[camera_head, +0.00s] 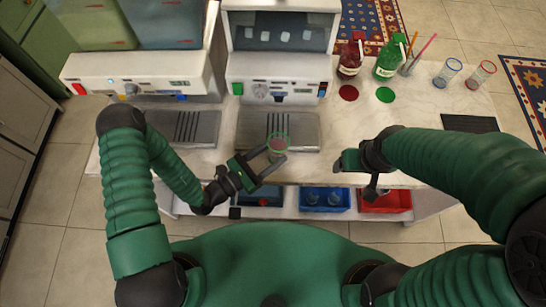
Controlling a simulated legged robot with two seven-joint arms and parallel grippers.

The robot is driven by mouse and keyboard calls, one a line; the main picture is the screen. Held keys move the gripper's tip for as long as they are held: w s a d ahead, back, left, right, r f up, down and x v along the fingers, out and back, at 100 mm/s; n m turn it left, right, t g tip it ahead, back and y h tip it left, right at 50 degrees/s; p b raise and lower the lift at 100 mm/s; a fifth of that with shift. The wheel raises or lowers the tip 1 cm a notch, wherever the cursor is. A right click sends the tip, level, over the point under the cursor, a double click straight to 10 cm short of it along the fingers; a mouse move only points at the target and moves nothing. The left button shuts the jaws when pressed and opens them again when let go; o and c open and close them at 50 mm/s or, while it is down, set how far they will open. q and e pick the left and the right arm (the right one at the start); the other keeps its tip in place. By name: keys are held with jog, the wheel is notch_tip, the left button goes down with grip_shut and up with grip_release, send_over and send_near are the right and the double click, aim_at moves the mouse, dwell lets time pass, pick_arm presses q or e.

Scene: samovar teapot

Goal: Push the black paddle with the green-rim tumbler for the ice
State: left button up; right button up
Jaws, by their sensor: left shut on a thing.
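The green-rim tumbler (278,141) is clear, with a pinkish tint low down. My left gripper (270,155) is shut on it and holds it over the front part of the right-hand drip tray (250,128). The ice machine (279,70), with pale cubes in its window, stands behind that tray. A small dark part under its front panel (279,98) may be the black paddle; it is too small to be sure. The tumbler appears in front of it, apart. My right gripper (345,161) is near the counter's front edge, away from the tumbler; its jaws are unclear.
Another machine (150,75) with its own tray (185,128) stands left. Red (350,60) and green (388,60) bottles, a straw holder (408,66) and blue-rim (447,72) and red-rim (480,75) tumblers stand right. Blue (325,199) and red (385,201) bins sit below.

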pick_arm(q)
jog(key=w, duration=0.3)
jog(key=shift+w+a+f+b, duration=0.1)
jog(key=shift+w+a+b, duration=0.15)
jog(key=shift+a+b, duration=0.15)
jog(key=w, duration=0.2)
jog(key=w+b, duration=0.1)
jog(key=w, duration=0.3)
jog(key=shift+w+d, duration=0.35)
jog(key=shift+w, duration=0.05)
jog(key=shift+w+a+b, duration=0.2)
jog(key=shift+w+b, duration=0.2)
jog(key=shift+w, duration=0.3)
pick_arm(e)
jog(key=f, duration=0.2)
jog(key=shift+w+a+f, duration=0.1)
jog(key=shift+a+f, duration=0.25)
pick_arm(q)
jog(key=shift+w+d, duration=0.1)
jog(key=shift+d, duration=0.1)
pick_arm(e)
jog(key=shift+d, duration=0.2)
pick_arm(q)
jog(key=shift+w, duration=0.15)
pick_arm(e)
jog(key=shift+f, duration=0.1)
